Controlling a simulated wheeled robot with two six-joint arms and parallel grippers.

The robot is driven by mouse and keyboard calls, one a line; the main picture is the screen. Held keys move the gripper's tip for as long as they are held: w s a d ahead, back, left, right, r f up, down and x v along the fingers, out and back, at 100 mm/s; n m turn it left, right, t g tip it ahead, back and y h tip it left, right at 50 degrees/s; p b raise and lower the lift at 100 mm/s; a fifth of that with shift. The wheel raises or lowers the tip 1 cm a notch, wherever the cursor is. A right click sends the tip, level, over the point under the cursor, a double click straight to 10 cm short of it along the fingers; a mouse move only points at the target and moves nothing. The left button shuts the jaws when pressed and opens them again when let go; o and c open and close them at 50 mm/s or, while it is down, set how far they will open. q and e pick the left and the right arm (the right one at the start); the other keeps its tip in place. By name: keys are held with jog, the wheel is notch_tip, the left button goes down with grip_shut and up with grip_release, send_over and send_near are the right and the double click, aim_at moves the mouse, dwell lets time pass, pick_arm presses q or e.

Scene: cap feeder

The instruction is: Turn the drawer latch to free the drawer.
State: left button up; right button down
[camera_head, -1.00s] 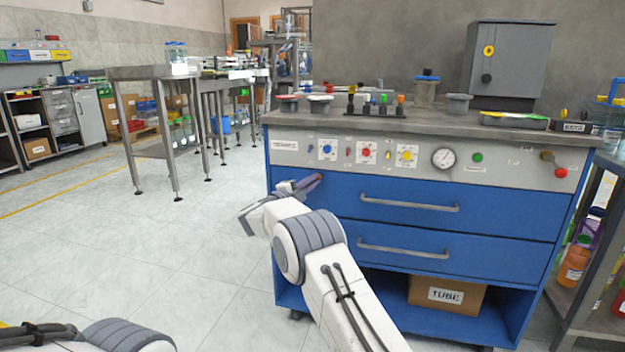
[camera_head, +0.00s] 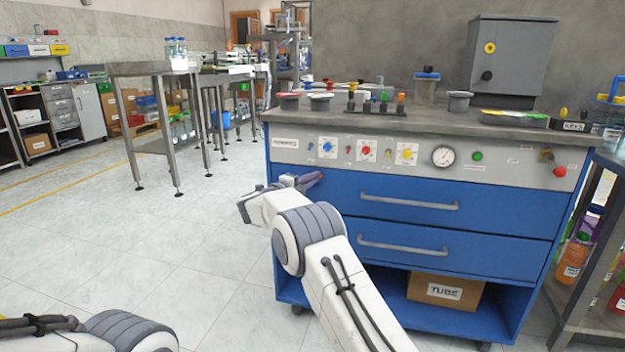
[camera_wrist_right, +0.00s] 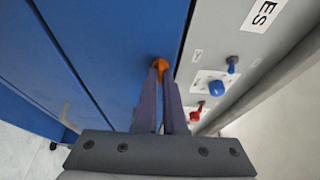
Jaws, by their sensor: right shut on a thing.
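The orange drawer latch (camera_wrist_right: 160,65) shows in the right wrist view, on the blue front beside the grey control panel. My right gripper (camera_wrist_right: 160,78) has its dark fingers closed on the latch's near part. In the head view, my right gripper (camera_head: 314,180) reaches the upper left corner of the blue top drawer (camera_head: 400,190). There the latch is mostly hidden by the fingers, and its turn angle is hard to tell. The top drawer is closed, with a grey bar handle (camera_head: 409,202). My left gripper is out of view; only part of the left arm shows at bottom left.
The grey panel (camera_head: 500,165) above the drawers carries coloured knobs and a gauge (camera_head: 444,156). A second blue drawer (camera_head: 480,255) is closed below. An open shelf holds a cardboard box (camera_head: 445,290). The floor left of the cabinet is clear.

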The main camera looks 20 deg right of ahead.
jog(key=c, duration=1)
grip_release()
jog(key=p+v, duration=0.3)
jog(key=v, duration=0.7)
jog(key=shift+s+a, duration=0.15)
jog(key=shift+f, duration=0.1)
